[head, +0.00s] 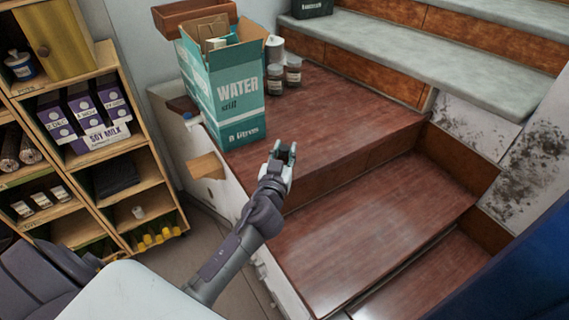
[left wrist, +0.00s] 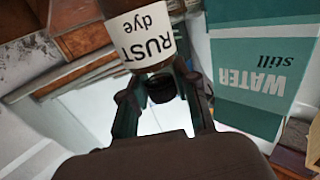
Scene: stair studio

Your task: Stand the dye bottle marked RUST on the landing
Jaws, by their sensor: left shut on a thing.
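The RUST dye bottle (left wrist: 147,45) shows large in the left wrist view, brown with a white label and a black cap (left wrist: 161,88). My left gripper (left wrist: 161,95) is shut on it at the cap end. The label and the water box lettering are both inverted in that view, so the bottle looks about upright. In the head view my left gripper (head: 284,152) is over the landing (head: 345,110), near its front edge; the bottle is mostly hidden there. I cannot tell whether its base touches the landing. My right gripper is not in view.
A teal water box (head: 238,95) stands at the landing's left, with small labelled jars (head: 293,73) behind it. Landing boards to the right are clear. Lower steps (head: 370,225) drop away in front, and grey-topped stairs (head: 480,50) rise behind. A shelf (head: 130,185) stands left.

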